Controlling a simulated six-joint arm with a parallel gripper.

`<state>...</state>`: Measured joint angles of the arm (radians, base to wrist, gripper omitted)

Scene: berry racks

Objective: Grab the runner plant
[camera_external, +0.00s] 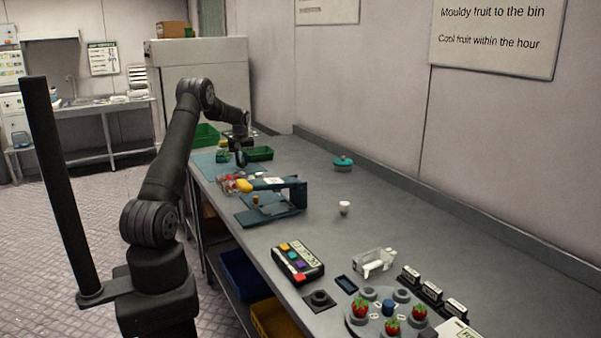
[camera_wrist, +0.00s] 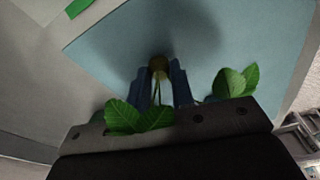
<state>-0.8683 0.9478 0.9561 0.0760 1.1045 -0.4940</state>
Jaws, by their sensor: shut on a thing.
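The runner plant (camera_wrist: 140,117) shows in the wrist view as green leaves on thin stems, with another leaf group (camera_wrist: 236,81) to the right. My gripper (camera_wrist: 160,82) has its two blue fingers shut around the plant's stem, with a small brownish round end at the fingertips. Below it lies a light blue mat (camera_wrist: 110,50). In the external view my gripper (camera_external: 241,158) is at the far end of the bench, above the blue mat (camera_external: 203,163); the plant is too small to make out clearly there.
A dark teal stand (camera_external: 290,196) and red items (camera_external: 229,183) lie nearer. A keypad box (camera_external: 298,262), white cup (camera_external: 344,208) and strawberry carousel (camera_external: 375,326) occupy the near bench. The bench's middle right is mostly clear.

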